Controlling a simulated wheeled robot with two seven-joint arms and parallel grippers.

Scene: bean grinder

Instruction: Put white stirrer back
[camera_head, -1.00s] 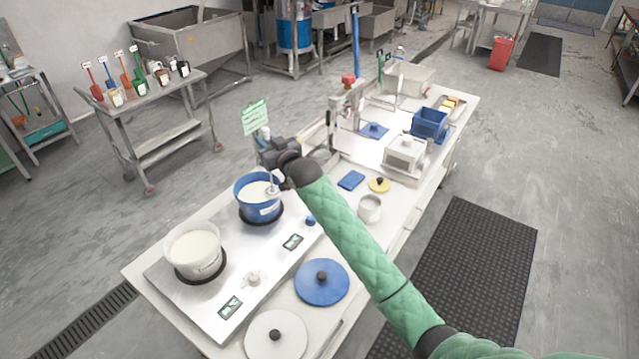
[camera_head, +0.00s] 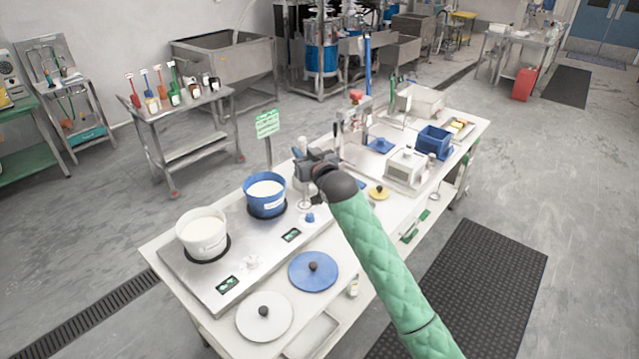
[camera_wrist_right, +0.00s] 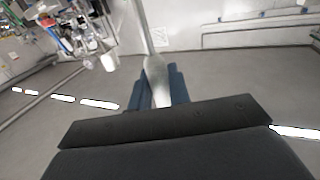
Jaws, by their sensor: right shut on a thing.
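My right gripper (camera_head: 304,165) is shut on the white stirrer (camera_head: 304,192). It holds the stirrer roughly upright above the table, just right of the blue pot (camera_head: 265,205). The stirrer's pale shaft and small wider lower end show below the gripper. In the right wrist view the white stirrer (camera_wrist_right: 154,78) sits between the blue-grey fingers of the gripper (camera_wrist_right: 154,92). The blue pot holds white liquid and stands on the hot plate. The white pot (camera_head: 201,243), also with white liquid, stands to its left. My left gripper is not in view.
A green sign (camera_head: 267,123) stands behind the blue pot. A blue lid (camera_head: 313,280) and a white lid (camera_head: 264,325) lie at the table's front. A white box device (camera_head: 406,168) and a blue bin (camera_head: 433,141) stand farther right. A tool cart (camera_head: 185,120) is back left.

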